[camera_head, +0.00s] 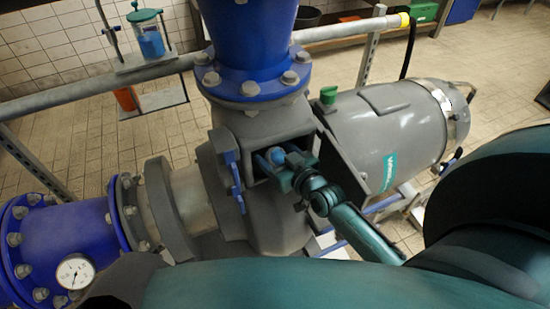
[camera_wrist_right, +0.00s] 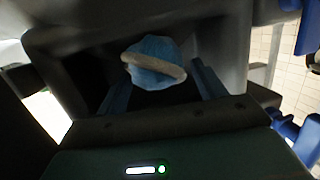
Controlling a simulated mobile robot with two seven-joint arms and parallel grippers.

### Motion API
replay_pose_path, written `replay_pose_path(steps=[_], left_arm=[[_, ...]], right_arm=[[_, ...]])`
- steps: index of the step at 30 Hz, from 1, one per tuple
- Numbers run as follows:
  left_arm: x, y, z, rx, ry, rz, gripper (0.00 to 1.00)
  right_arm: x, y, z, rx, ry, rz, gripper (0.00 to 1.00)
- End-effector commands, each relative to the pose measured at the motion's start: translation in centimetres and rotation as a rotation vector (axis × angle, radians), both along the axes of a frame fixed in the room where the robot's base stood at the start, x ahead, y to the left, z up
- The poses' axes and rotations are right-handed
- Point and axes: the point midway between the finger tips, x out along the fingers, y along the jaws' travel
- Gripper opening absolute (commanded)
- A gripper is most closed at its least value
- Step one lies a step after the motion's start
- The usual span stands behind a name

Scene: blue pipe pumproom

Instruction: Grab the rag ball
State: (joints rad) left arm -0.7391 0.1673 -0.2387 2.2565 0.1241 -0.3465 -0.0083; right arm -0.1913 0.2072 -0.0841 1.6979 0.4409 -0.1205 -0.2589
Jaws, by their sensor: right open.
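The rag ball (camera_wrist_right: 153,62) is a light blue crumpled bundle with a beige band around it. In the right wrist view it sits inside a dark opening of the grey pump housing, between and just beyond the two blue fingers. My right gripper (camera_head: 281,168) reaches from the right into the square opening below the blue vertical pipe. In the right wrist view its fingers (camera_wrist_right: 158,82) are apart, with the ball not clamped. In the head view a bit of blue at the opening may be the ball, but I cannot tell it from the fingers. My left gripper is not in view.
The grey pump housing (camera_head: 279,221) surrounds the opening closely, with a blue bracket (camera_head: 233,180) on its left. The grey motor (camera_head: 390,130) is to the right. A blue flange with a gauge (camera_head: 75,271) is at lower left. A rail (camera_head: 90,88) runs behind.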

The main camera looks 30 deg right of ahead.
Motion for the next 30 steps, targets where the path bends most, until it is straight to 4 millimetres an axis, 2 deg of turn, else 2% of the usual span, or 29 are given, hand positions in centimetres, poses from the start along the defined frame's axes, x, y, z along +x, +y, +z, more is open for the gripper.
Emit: replay_pose_path(steps=[3,6,13,30], left_arm=[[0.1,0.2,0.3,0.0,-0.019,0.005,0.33],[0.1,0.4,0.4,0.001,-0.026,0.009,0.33],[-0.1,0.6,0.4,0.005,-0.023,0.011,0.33],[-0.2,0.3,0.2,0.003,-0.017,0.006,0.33]], right_arm=[[1.7,0.3,-0.4,0.002,-0.002,0.0,0.69],[2.3,0.3,-0.6,0.001,0.0,0.0,0.69],[2.4,0.4,-0.6,0.001,0.001,0.0,0.69],[2.4,0.3,-0.6,0.0,0.001,0.0,0.23]])
